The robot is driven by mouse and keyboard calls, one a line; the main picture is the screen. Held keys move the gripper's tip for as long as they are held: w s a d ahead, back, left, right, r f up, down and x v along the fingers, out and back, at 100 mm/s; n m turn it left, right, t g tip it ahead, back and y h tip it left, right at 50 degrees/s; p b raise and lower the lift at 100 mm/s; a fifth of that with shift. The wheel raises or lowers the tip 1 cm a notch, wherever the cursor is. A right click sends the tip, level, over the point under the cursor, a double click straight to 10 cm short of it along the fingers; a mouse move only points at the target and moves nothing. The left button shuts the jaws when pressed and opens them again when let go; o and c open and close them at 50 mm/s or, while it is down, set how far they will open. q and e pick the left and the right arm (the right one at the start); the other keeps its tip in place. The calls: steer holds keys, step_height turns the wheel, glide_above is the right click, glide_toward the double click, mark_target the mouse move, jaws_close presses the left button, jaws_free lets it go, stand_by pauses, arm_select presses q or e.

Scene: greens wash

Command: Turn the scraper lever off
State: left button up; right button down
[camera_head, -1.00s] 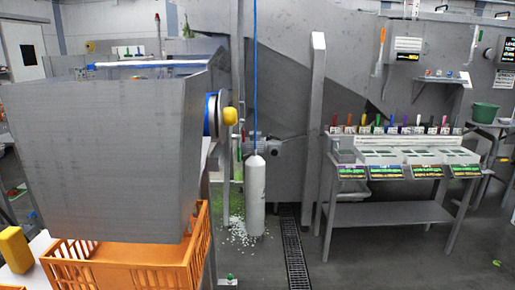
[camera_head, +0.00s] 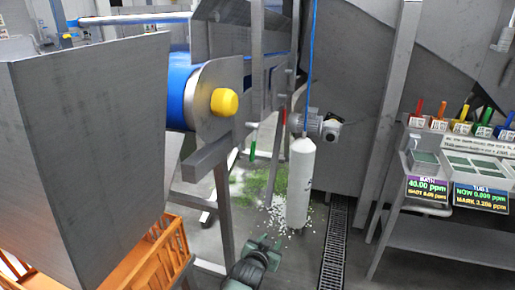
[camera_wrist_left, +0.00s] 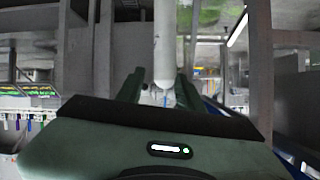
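My left gripper (camera_head: 266,243) is at the bottom middle of the head view, dark green, with its fingers apart and nothing between them. In the left wrist view its two fingers (camera_wrist_left: 160,92) stand apart, with a white cylinder behind them. My right gripper is not in view.
A blue conveyor belt end (camera_head: 181,92) has a yellow knob (camera_head: 224,102). A white cylinder (camera_head: 300,182) hangs on a blue hose near a grey motor (camera_head: 313,124). An orange crate (camera_head: 150,262) is at lower left. A bench with displays (camera_head: 428,190) stands right. A floor drain (camera_head: 335,250) runs alongside.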

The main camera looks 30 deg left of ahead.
arm_select(q)
steer(key=w+a+r+n+t+y, duration=0.1)
steer(key=w+a+r+t, duration=0.15)
steer(key=r, duration=0.85)
steer(key=n+t+y, duration=0.1)
steer(key=n+y, duration=0.1)
steer(key=y, duration=0.1)
glide_toward(252, 154)
steer(key=x, duration=0.3)
steer(key=f+x, duration=0.1)
steer(key=x, duration=0.1)
steer(key=shift+w+a, duration=0.1)
steer(key=shift+w, duration=0.15)
steer(key=shift+t+y, duration=0.25)
steer(key=shift+y, duration=0.05)
steer(key=x, duration=0.4)
steer(key=p+x, duration=0.1)
steer(key=x, duration=0.2)
steer(key=shift+w+r, duration=0.1)
steer(key=shift+r, duration=0.2)
steer(key=shift+w+a, duration=0.25)
steer(key=shift+w, duration=0.3)
jaws_close()
steer(key=shift+f, duration=0.15)
